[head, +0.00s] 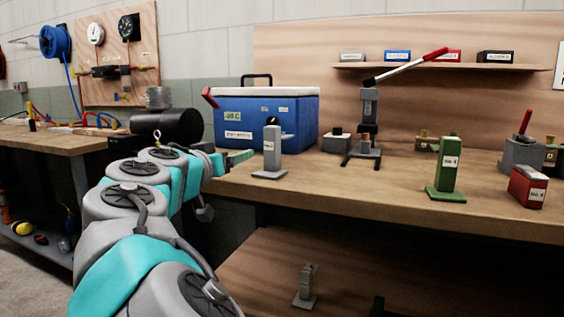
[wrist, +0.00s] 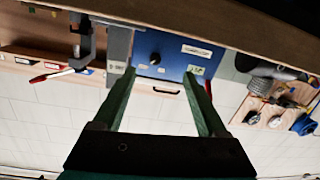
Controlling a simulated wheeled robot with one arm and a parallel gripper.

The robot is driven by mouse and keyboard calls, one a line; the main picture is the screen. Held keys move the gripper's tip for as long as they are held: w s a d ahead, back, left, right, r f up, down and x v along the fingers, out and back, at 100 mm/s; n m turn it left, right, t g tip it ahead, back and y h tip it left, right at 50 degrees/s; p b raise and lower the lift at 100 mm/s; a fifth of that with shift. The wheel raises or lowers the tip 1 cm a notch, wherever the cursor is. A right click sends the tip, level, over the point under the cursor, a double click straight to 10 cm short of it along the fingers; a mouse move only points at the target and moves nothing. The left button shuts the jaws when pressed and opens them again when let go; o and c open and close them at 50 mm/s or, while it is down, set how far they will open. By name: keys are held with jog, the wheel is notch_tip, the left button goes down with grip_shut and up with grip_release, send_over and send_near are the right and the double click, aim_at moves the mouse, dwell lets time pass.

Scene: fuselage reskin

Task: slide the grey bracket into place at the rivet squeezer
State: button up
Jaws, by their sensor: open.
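A grey shape beside the squeezer there may be the bracket.
A blue cooler box (head: 265,115) stands behind the bracket. A green stand (head: 447,170) and a red block (head: 527,187) are on the right. Another grey piece (head: 305,287) stands on the lower shelf.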

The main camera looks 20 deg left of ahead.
aim_at(277, 144)
jog(key=d+m+h, duration=0.1)
jog(key=d, duration=0.1)
jog(key=w+d+r+m, duration=0.1)
jog(key=d, duration=0.1)
jog(key=w+d+m+h, duration=0.1)
jog(key=d, duration=0.1)
jog(key=shift+w+d+r+t+h, duration=0.1)
jog(key=shift+d+r+t+h, duration=0.05)
jog(key=shift+d+t+h, duration=0.15)
jog(key=shift+w+d+p, duration=0.2)
jog(key=shift+w+p, duration=0.2)
jog(key=shift+w, duration=1.55)
jog(key=shift+w+d+p, duration=0.2)
jog(key=shift+w+p, duration=0.15)
jog(key=shift+w, duration=1.55)
grip_shut()
